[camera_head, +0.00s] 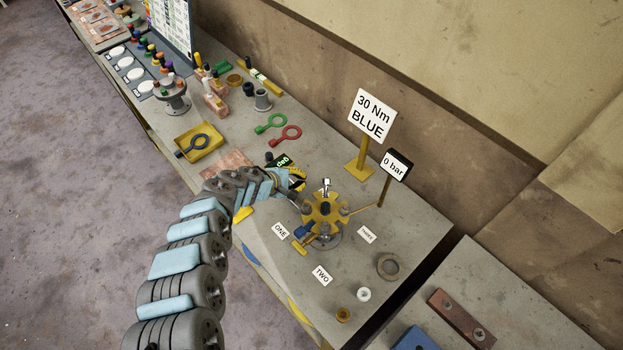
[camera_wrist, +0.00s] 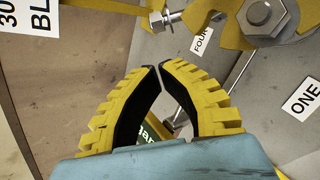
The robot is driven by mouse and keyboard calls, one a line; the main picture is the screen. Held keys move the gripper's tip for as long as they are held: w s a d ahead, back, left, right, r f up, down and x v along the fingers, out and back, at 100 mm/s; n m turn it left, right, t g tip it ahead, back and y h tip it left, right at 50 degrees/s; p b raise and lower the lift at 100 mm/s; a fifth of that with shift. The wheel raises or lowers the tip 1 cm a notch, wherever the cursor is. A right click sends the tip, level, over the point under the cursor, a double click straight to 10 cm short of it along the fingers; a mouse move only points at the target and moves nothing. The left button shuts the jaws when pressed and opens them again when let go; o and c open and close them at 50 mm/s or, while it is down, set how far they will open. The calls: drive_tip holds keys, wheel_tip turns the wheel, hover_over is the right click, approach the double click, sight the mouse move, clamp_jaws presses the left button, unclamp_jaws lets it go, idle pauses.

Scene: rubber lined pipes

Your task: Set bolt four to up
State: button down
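The FOUR label (camera_wrist: 202,40) lies beyond the tips. A silver bolt with a nut (camera_wrist: 160,20) is near it at the edge of the yellow flange (camera_wrist: 235,25), apart from the fingers. A silver bolt (camera_head: 327,185) also shows behind the flange in the head view.
Labels ONE (camera_head: 280,230), TWO (camera_head: 321,275) and THREE (camera_head: 366,235) surround the flange. A "30 Nm BLUE" sign (camera_head: 371,115) and a "0 bar" sign (camera_head: 396,165) stand behind. A grey ring (camera_head: 388,267) lies front right. Red and green ring-ended tools lie farther back.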

sight(326, 192)
drive_tip(key=b+x, duration=0.4)
drive_tip(key=x, duration=0.5)
drive_tip(key=shift+w+d+f, duration=0.15)
drive_tip(key=shift+d+f, duration=0.05)
idle(0.6)
drive_tip(key=shift+r, duration=0.1)
idle(0.4)
